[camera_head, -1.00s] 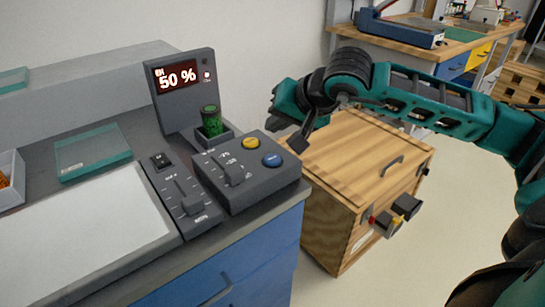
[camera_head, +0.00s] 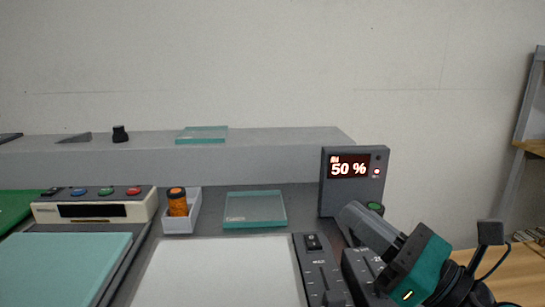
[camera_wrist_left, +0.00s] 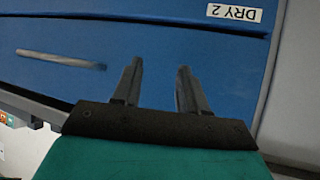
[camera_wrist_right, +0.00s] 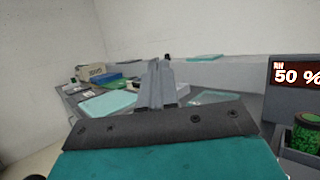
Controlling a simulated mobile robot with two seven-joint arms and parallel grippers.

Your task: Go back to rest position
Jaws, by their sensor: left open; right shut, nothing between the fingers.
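My right gripper (camera_head: 368,228) shows at the lower right of the head view, raised in front of the control box and the 50 % display (camera_head: 353,171). In the right wrist view its fingers (camera_wrist_right: 158,85) are together with nothing between them. My left gripper is outside the head view. In the left wrist view its two fingers (camera_wrist_left: 158,88) are apart and empty, in front of a blue drawer front (camera_wrist_left: 150,45) with a bar handle and a DRY 2 label.
The bench holds a white panel (camera_head: 218,272), a glass plate (camera_head: 255,208), a small tray with an orange jar (camera_head: 177,202) and a device with coloured buttons (camera_head: 95,206). A green jar (camera_wrist_right: 303,138) stands beside the display. A wooden surface (camera_head: 510,275) is at the right.

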